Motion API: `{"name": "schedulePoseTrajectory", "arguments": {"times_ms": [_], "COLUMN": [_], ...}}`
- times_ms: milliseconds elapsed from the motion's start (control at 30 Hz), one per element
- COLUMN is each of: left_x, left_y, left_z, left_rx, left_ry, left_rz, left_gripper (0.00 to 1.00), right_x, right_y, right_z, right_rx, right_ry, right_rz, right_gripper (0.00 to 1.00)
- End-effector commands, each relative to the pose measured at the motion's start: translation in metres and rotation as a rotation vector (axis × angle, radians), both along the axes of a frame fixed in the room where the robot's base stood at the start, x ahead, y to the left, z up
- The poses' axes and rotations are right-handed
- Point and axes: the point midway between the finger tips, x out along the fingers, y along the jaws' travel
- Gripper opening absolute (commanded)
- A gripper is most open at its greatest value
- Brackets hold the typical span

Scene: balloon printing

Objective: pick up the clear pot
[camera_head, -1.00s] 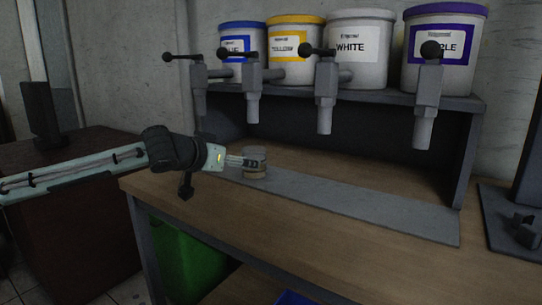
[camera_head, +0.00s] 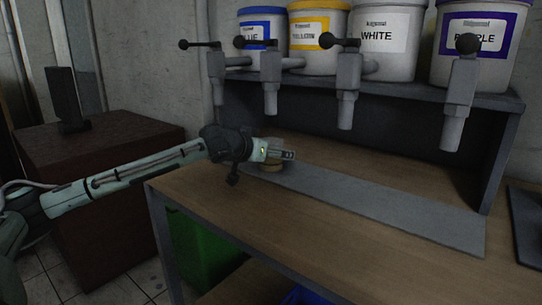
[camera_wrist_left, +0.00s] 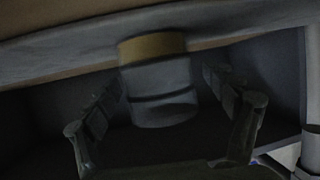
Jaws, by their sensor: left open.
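The clear pot (camera_head: 270,167) stands upright on the grey strip along the workbench. Its tan lower band shows below my left gripper in the head view, and the gripper hides much of the rest. My left gripper (camera_head: 284,155) reaches in from the left at pot height. In the left wrist view the pot (camera_wrist_left: 158,85) appears upside down, tan band at the top, between the two spread fingers (camera_wrist_left: 162,86). Dark gaps show on both sides of it, so the gripper is open around the pot and not closed on it. My right gripper is not in view.
Dispenser taps hang above the bench, one tap (camera_head: 270,80) just above my left gripper. Paint buckets, including a white one (camera_head: 385,45), stand on the shelf (camera_head: 400,88). The grey strip (camera_head: 390,205) is clear to the right. A green bin (camera_head: 205,250) is below.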

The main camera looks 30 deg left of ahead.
Motion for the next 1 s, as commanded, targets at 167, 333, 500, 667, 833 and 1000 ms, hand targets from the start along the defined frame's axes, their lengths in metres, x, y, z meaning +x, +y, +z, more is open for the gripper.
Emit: {"name": "schedulePoseTrajectory", "arguments": {"times_ms": [167, 333, 500, 667, 833, 1000], "left_x": [0.000, 0.000, 0.000, 0.000, 0.000, 0.000], "left_y": [0.000, 0.000, 0.000, 0.000, 0.000, 0.000], "left_z": [0.000, 0.000, 0.000, 0.001, 0.001, 0.011], "left_rx": [0.000, 0.000, 0.000, 0.000, 0.000, -0.001], "left_ry": [0.000, 0.000, 0.000, -0.001, -0.001, -0.004], "left_rz": [0.000, 0.000, 0.000, 0.000, 0.000, 0.000], "left_gripper": [0.81, 0.60, 0.39, 0.23, 0.23, 0.23], "right_x": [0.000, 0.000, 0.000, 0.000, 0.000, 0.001], "right_y": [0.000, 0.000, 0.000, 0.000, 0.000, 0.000], "right_z": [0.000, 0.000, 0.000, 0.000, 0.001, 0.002], "right_rx": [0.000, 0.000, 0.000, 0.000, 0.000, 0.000], "right_ry": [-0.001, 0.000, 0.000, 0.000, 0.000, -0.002], "right_rz": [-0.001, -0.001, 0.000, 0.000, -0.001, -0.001], "right_gripper": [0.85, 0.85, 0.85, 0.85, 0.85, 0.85]}}
